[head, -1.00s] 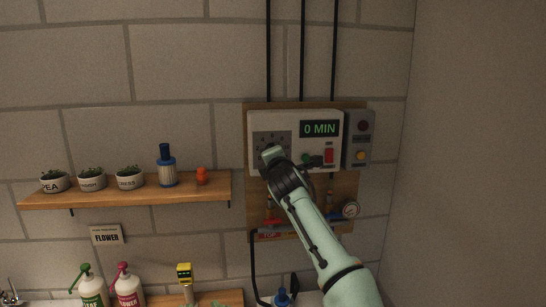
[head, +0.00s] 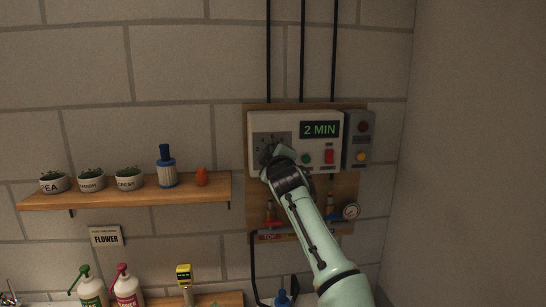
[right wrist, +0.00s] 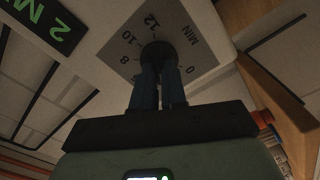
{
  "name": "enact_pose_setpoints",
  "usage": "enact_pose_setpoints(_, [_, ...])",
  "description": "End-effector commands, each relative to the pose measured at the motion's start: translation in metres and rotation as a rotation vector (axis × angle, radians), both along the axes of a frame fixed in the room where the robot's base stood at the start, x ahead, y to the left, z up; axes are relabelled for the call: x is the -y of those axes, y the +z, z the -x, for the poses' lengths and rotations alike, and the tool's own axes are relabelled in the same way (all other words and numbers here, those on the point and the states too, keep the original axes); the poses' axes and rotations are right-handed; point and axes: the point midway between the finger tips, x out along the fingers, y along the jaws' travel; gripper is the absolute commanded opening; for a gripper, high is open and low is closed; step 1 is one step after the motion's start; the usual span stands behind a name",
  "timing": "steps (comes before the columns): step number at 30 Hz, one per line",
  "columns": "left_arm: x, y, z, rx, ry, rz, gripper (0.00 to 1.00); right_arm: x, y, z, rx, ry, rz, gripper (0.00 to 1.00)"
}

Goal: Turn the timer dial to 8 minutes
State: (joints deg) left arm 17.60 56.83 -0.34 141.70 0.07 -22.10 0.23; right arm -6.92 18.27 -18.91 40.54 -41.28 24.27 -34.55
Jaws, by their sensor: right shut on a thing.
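The timer box (head: 257,120) is a white panel on a wooden board on the wall. Its display (head: 320,129) reads 2 MIN, and part of the display (right wrist: 51,22) shows in the right wrist view. The dark round timer dial (right wrist: 158,50) sits on a grey scale plate (right wrist: 188,30) with numbers including 0, 8, 10 and 12. My right gripper (right wrist: 160,75) is shut on the dial, with its two fingers on either side of it. In the head view my right gripper (head: 277,155) covers most of the dial. My left gripper is not in view.
A green button (head: 306,158) and a red switch (head: 328,157) sit right of the dial. A grey box (head: 359,140) with lamps is beside the panel. A shelf (head: 130,196) with seedling pots is at left.

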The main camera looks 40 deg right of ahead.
Motion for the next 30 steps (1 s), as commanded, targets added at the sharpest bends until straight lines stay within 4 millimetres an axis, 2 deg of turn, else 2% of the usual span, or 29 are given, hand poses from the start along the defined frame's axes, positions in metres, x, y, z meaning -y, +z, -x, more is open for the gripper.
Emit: enact_pose_setpoints(30, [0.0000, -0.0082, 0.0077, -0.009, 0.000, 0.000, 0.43, 0.0035, 0.0052, 0.0027, 0.471, 0.003, -0.842, 0.00])
